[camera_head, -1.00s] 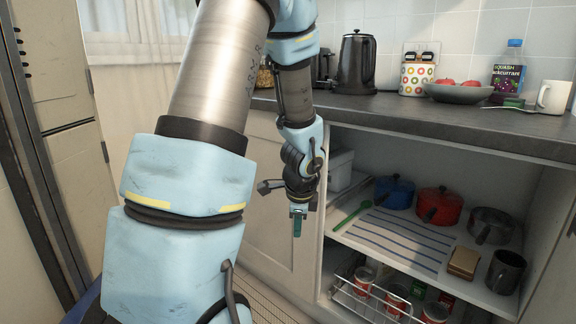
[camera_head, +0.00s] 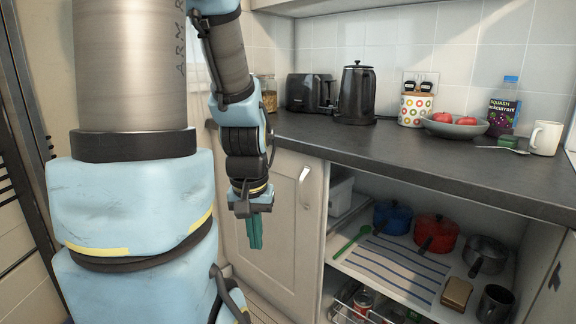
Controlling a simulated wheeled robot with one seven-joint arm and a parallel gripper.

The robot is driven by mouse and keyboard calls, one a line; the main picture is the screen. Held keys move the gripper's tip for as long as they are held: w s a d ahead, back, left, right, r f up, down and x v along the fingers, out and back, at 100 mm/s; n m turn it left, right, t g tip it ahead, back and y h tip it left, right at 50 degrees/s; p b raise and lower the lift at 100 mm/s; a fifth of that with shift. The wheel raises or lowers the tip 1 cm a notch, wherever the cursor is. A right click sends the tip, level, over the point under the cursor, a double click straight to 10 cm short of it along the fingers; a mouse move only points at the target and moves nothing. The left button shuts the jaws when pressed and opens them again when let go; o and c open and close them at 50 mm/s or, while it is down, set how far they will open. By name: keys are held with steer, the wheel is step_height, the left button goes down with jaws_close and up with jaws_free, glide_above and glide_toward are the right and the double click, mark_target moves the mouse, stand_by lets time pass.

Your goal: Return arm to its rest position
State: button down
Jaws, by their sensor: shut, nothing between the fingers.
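My gripper (camera_head: 255,232) hangs pointing down in front of the cabinet door left of the open cupboard. Its teal fingers are together with nothing visible between them. My blue and grey arm fills the left side of the view and bends over to the gripper. The gripper is apart from the counter and the shelf.
The dark counter (camera_head: 400,147) holds a toaster (camera_head: 309,92), black kettle (camera_head: 356,92), patterned pot (camera_head: 414,108), fruit bowl (camera_head: 454,126) and white mug (camera_head: 546,138). The open cupboard shelf has blue (camera_head: 392,217) and red (camera_head: 436,233) pots, a striped cloth (camera_head: 395,268) and a green spoon (camera_head: 351,241).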

step_height(320, 180, up, 15)
steer(key=p, duration=1.2)
